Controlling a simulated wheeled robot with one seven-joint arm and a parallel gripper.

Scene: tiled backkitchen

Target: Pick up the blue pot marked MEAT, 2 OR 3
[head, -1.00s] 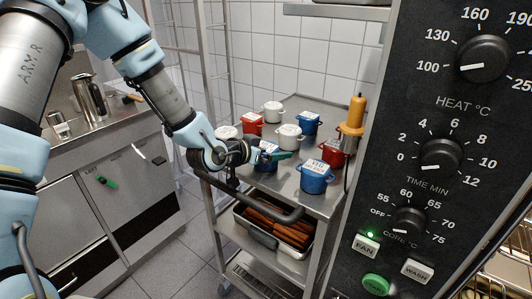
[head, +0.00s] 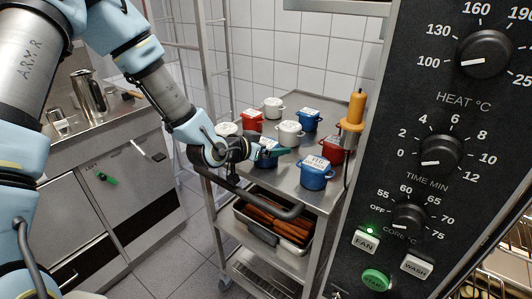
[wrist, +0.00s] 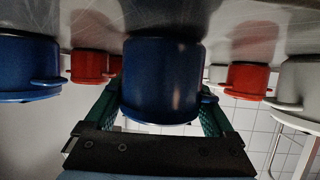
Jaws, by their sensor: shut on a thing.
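A blue pot (head: 265,160) with a white-topped lid is at the front left of the pots on the steel cart. My gripper (head: 272,152), with green fingers, is shut on it. The wrist view, which is upside down, shows the blue pot (wrist: 162,72) between the two green fingers of my gripper (wrist: 162,98). I cannot tell whether its base touches the cart top. Its label is too small to read. Two other blue pots stand on the cart, one at the front right (head: 317,176) and one at the back (head: 309,122).
Red pots (head: 251,122) (head: 333,151) and white pots (head: 289,134) (head: 273,108) stand close around on the cart top (head: 290,180). The oven panel (head: 440,120) fills the right side. A tray (head: 250,222) sits on the lower shelf.

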